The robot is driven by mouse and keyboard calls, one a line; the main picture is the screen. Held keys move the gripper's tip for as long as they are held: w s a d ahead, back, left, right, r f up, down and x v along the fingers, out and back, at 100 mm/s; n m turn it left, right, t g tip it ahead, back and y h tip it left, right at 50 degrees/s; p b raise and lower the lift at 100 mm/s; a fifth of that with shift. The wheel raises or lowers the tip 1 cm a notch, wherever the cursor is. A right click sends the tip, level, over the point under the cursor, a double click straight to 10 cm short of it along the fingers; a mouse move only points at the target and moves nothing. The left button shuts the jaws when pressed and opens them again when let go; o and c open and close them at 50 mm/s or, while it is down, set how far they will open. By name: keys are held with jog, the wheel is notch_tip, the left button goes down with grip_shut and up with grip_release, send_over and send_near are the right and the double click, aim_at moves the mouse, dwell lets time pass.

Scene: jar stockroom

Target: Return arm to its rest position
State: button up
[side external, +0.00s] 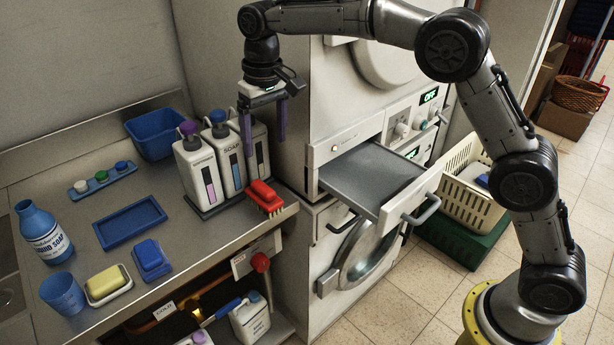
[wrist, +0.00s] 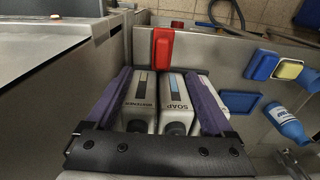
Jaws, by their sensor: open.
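My gripper (side external: 265,146) hangs open with its two purple fingers pointing down, beside the tops of the dispenser bottles at the counter's right end. It also shows in the wrist view (wrist: 165,78), with nothing gripped between the fingers. White dispenser bottles, one labelled SOAP (side external: 226,158), stand upright in a dark tray. The soap bottle (wrist: 175,100) appears between the fingers in the wrist view, farther from the camera. A red brush (side external: 265,197) lies by the counter edge, below the fingers; the wrist view also shows it (wrist: 163,50).
The machine's grey drawer (side external: 370,180) is pulled out right of my gripper. The counter holds a blue bin (side external: 155,133), a blue tray (side external: 130,223), a soap bottle (side external: 43,232) and a yellow sponge (side external: 106,283).

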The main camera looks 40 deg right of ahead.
jog(key=s+d+r+t, duration=0.1)
jog(key=s+d+r, duration=0.35)
jog(key=s, duration=0.35)
jog(key=s+d+r+t, duration=0.2)
jog(key=s+d+r, duration=0.1)
jog(key=s+r, duration=0.3)
jog(key=s+d+f, duration=0.2)
jog(key=s+f, duration=0.1)
jog(key=s, duration=0.4)
jog(key=s+d+f+t, duration=0.1)
jog(key=s+d+f, duration=0.1)
jog(key=s, duration=0.5)
jog(key=s+d+f+t, duration=0.1)
jog(key=s+d+f, duration=0.1)
jog(key=s+f, duration=0.2)
jog(key=s, duration=0.3)
jog(key=shift+s, duration=0.25)
jog(key=shift+r, duration=0.1)
jog(key=shift+c, duration=0.4)
